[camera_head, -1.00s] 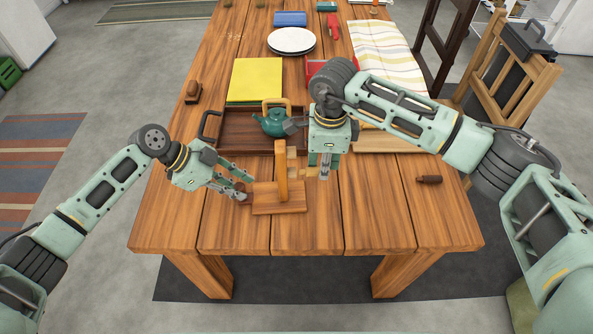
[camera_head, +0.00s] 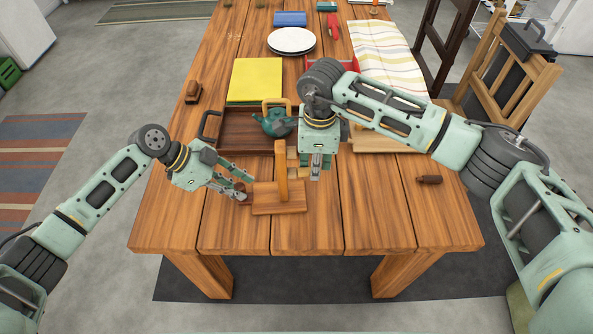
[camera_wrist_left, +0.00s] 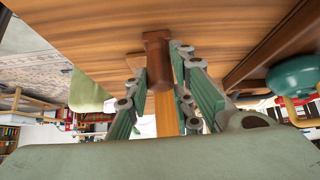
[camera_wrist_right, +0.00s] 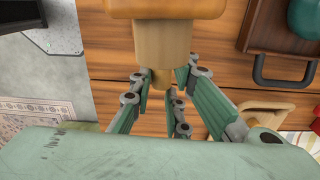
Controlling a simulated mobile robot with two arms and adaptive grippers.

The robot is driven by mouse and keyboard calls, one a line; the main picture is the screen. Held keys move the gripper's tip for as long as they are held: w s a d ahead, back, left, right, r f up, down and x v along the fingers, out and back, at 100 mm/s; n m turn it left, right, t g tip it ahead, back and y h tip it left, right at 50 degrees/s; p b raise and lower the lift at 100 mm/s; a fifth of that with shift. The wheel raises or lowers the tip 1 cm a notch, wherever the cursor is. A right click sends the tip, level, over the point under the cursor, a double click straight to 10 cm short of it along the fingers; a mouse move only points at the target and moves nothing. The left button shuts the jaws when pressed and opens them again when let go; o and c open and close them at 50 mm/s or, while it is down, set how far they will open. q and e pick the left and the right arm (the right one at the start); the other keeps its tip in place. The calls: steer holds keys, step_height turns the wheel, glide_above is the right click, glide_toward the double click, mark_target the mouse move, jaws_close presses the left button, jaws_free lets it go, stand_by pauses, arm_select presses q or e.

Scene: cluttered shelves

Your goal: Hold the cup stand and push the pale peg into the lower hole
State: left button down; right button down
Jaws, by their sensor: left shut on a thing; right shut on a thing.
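The wooden cup stand has a flat base (camera_head: 279,203) and an upright post (camera_head: 282,165) and stands at the table's front. My left gripper (camera_head: 244,193) is shut at the base's left edge. In the left wrist view, a dark brown round piece (camera_wrist_left: 157,60) shows at its fingertips; its joint with the base is hidden. My right gripper (camera_head: 315,176) is right of the post, shut on the pale peg (camera_head: 303,173). In the right wrist view, the peg (camera_wrist_right: 160,45) runs from the fingers toward the orange wood above. I cannot tell how deep it sits in the hole.
Behind the stand is a brown tray (camera_head: 235,125) with a teal teapot (camera_head: 277,124). A yellow folder (camera_head: 257,80) and white plates (camera_head: 291,41) lie farther back. A brown knob-like piece (camera_head: 428,180) lies at the right. The front table edge is clear.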

steer(key=shift+a, duration=0.2)
stand_by(0.6)
steer(key=c, duration=1.6)
jaws_free()
step_height(320, 180, up, 12)
arm_select(q)
steer(key=c, duration=1.4)
jaws_free()
steer(key=shift+c, duration=0.2)
